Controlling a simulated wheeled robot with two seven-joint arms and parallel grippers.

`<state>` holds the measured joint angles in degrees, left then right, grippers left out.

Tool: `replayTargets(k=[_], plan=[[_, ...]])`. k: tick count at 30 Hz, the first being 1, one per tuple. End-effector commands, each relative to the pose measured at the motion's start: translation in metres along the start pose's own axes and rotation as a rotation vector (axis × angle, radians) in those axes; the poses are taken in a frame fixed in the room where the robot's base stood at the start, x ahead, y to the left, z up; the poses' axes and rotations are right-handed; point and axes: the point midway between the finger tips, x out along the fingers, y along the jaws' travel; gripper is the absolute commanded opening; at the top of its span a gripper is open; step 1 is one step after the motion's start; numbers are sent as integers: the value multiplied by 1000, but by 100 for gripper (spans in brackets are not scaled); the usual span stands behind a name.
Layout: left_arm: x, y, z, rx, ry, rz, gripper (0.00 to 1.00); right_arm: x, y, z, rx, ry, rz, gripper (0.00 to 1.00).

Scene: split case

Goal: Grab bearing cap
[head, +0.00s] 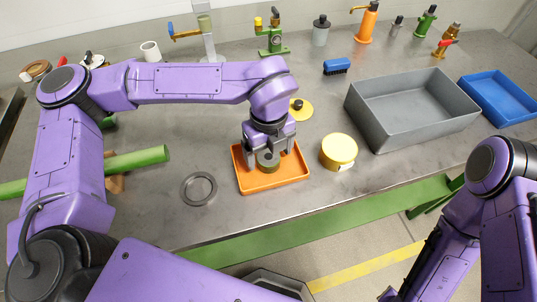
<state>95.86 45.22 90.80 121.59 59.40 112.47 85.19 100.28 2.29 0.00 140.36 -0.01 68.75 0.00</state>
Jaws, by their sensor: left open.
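A small dark olive round part (267,165), which looks like the bearing cap, lies in the orange tray (297,178) near the front of the bench. My left gripper (268,157) points down over the tray, open, with its fingers on either side of this part. The gripper partly hides the part, and I cannot tell whether the fingers touch it. My right arm shows at the lower right, but its gripper is out of view.
A grey ring (185,192) lies left of the tray and a yellow round part (339,148) right of it. A yellow disc with a dark knob (305,111) sits behind. A grey bin (412,128), a blue tray (525,112) and a green bar (138,159) flank the area.

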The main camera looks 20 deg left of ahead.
Motion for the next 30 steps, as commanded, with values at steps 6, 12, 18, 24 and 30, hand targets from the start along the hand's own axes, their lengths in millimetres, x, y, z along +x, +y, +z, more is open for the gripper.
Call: replayTargets(k=[6, 12, 18, 24, 30], plan=[[14, 0, 0, 2, 0, -2, 87, -1, 0, 0, 0, 0, 0, 43], [14, -1, 0, 3, 0, -2, 61, -1, 0, 0, 0, 0, 0, 43], [13, -1, 0, 3, 0, -3, 15, -1, 0, 0, 0, 0, 0, 43], [12, -1, 0, 3, -1, -3, 15, -1, 0, 0, 0, 0, 0, 43], [-10, -2, 0, 2, -4, -6, 15, 0, 0, 0, 0, 0, 0, 43]])
